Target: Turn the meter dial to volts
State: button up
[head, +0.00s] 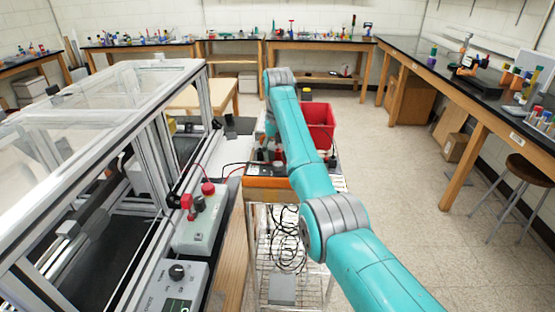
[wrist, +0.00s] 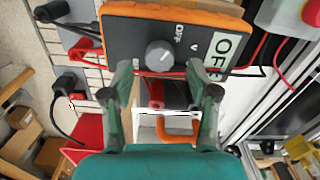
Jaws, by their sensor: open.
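The meter is an orange-cased box with a dark face, and it fills the upper middle of the wrist view (wrist: 120,35). In the head view the meter (head: 268,183) sits on top of the wire cart. Its round grey dial (wrist: 160,55) has OFF and V printed beside it; the dial's pointer mark is too small to read surely. The pale display (wrist: 222,52) reads OFF. My gripper (wrist: 160,68) is open, with one finger on each side of the dial and nothing held. Contact with the dial cannot be told. In the head view my arm hides the gripper.
Black and red plugs (wrist: 82,50) with leads lie beside the meter. A red bin (head: 320,122) stands behind it. The framed enclosure (head: 110,130) and a grey box with a red button (head: 203,225) stand to the left. Open floor lies right of the cart.

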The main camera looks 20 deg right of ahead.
aim_at(278, 166)
jog(key=shift+f, duration=1.3)
grip_shut()
jog(key=shift+m, duration=0.4)
jog(key=m, duration=0.5)
jog(key=shift+m, duration=0.3)
jog(key=m, duration=0.5)
jog(key=shift+m, duration=0.3)
